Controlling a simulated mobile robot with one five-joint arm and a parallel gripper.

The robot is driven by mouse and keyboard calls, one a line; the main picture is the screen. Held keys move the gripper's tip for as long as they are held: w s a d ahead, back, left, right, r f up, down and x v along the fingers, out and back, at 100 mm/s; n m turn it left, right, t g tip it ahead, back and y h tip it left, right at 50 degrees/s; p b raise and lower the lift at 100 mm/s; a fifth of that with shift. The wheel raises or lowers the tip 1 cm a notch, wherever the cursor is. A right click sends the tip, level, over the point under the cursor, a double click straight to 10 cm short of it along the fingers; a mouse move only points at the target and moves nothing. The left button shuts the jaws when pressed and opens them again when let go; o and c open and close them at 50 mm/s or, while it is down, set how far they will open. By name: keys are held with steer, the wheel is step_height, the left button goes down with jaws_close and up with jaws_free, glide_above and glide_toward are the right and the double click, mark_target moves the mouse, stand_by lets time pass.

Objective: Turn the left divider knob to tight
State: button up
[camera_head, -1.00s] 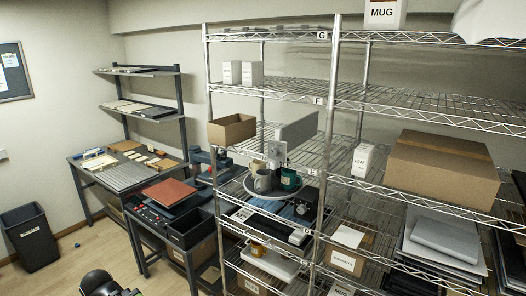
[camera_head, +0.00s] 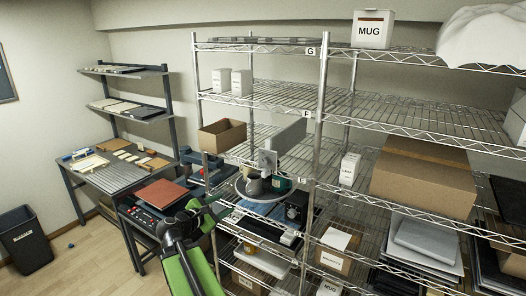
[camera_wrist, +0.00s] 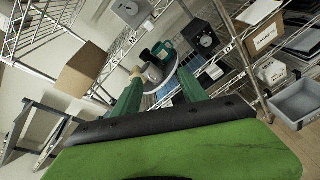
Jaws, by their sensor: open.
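A grey divider panel (camera_head: 287,140) stands on the left rack, with a pale bracket plate (camera_head: 267,160) at its near end. The bracket also shows at the top of the wrist view (camera_wrist: 132,10), with a small dark round spot on it; I cannot tell a knob's setting. A grey mug (camera_head: 253,186) and a green mug (camera_head: 279,184) stand on a round tray (camera_head: 262,197) below it. My gripper (camera_head: 212,207) is left of the tray, apart from the rack. In the wrist view its dark green fingers (camera_wrist: 160,88) are spread and empty.
A black box with a round dial (camera_wrist: 201,38) is right of the mugs. An open cardboard box (camera_head: 222,136) sits left of the divider. A worktable (camera_head: 115,176) stands at the left.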

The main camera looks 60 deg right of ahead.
mark_target(264, 162)
steer(key=s+d+r+n+h, duration=0.3)
steer(key=d+r+n, duration=0.15)
steer(key=r, duration=0.35)
steer(key=shift+m, duration=0.25)
steer(key=d, duration=1.8)
steer(key=shift+w+f+p, duration=0.1)
steer(key=shift+f+p, duration=0.1)
steer(key=shift+p, duration=0.15)
steer(key=shift+c, duration=0.4)
jaws_close()
